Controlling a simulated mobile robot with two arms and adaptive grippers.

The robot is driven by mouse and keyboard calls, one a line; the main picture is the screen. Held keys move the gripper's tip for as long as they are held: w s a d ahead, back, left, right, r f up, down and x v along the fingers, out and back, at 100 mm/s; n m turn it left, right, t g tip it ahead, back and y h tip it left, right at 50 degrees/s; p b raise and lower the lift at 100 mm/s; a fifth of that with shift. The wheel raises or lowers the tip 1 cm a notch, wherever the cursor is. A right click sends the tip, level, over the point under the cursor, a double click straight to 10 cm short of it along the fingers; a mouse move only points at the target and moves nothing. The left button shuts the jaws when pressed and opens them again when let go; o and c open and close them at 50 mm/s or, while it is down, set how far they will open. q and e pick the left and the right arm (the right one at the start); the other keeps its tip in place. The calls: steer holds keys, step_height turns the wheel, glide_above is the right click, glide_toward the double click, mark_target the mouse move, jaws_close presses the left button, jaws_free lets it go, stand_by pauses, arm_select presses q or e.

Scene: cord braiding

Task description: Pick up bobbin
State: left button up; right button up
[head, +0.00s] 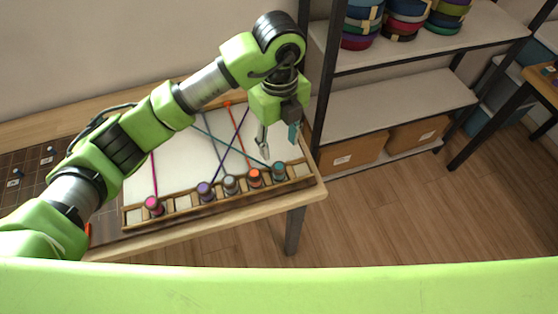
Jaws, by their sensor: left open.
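Several bobbins stand in a wooden slotted rail along the front of a white braiding board (175,155). They are a pink bobbin (153,205) at the left, a purple bobbin (205,191), a grey bobbin (230,184), an orange bobbin (254,178) and a teal bobbin (279,171) at the right. Coloured cords run from them up across the board, some crossing. My left gripper (278,143) points down above the board's right side, open and empty, above the teal bobbin and apart from it. My right gripper is not in view.
The wooden rail (182,202) has some empty slots. A dark compartment tray (25,178) lies at the table's left. A shelf rack (390,110) with coloured rolls (405,15) and cardboard boxes (352,153) stands right of the table.

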arm_select(q)
steer(key=p, duration=0.1)
glide_above(279, 166)
steer(key=f, duration=0.5)
steer(key=shift+s+f, duration=0.35)
steer(key=shift+s, duration=0.05)
steer(key=shift+w+f, duration=0.1)
steer(key=shift+f, duration=0.2)
steer(key=shift+f+p, duration=0.55)
steer(key=shift+f, duration=0.15)
steer(key=f, duration=0.1)
steer(key=f+p, duration=0.1)
steer(key=f, duration=0.1)
steer(key=shift+w+f, duration=0.2)
steer(key=shift+f, duration=0.25)
steer(key=c, duration=1.2)
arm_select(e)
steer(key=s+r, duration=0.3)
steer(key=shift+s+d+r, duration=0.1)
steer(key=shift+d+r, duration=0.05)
